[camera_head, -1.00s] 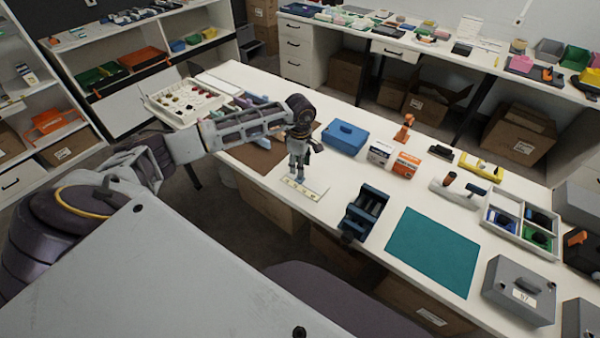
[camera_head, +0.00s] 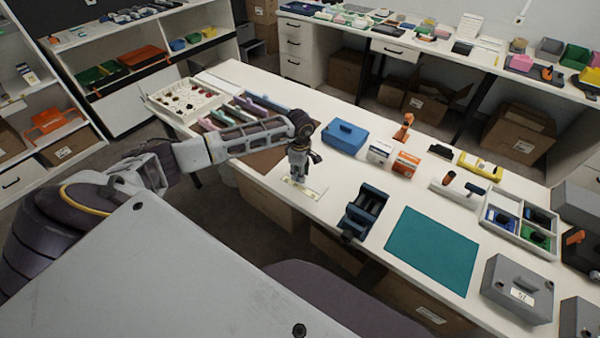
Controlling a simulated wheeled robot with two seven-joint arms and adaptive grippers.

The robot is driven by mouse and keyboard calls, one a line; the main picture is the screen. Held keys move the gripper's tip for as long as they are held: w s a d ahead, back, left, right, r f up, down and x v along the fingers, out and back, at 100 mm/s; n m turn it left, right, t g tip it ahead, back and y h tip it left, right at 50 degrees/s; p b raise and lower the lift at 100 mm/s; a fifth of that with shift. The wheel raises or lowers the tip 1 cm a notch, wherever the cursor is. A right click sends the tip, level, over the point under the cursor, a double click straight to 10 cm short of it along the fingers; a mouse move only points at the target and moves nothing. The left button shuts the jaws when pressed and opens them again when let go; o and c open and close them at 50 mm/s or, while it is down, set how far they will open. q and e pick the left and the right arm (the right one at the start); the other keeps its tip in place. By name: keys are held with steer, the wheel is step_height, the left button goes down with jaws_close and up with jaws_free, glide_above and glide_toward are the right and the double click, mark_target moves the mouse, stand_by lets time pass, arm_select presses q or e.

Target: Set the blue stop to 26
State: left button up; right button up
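My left gripper (camera_head: 298,180) points down over a small white plate (camera_head: 316,187) with a pale yellow marked strip (camera_head: 303,189) along its front edge. The plate lies near the front edge of the white table. The fingertips are at or just above the plate and hide its middle; I cannot tell whether they touch it. No blue stop can be made out there, and the strip's numbers are too small to read. Whether the fingers are open or shut does not show. My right gripper is not in view.
A blue box (camera_head: 345,137) stands behind the plate. A dark blue slotted holder (camera_head: 364,212) stands to its right, then a teal mat (camera_head: 433,250). A brown mat (camera_head: 262,158) lies under my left forearm. Bare table lies between plate and holder.

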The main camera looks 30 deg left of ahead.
arm_select(q)
jaws_close()
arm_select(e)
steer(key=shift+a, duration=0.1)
arm_select(q)
steer(key=shift+a, duration=0.45)
steer(key=a, duration=0.1)
steer(key=a+b, duration=0.1)
steer(key=a, duration=0.1)
steer(key=shift+w, duration=0.2)
steer(key=shift+a+b, duration=0.2)
steer(key=shift+b, duration=0.1)
steer(key=shift+a, duration=0.15)
steer(key=shift+o, duration=0.8)
jaws_free()
steer(key=shift+o, duration=1.5)
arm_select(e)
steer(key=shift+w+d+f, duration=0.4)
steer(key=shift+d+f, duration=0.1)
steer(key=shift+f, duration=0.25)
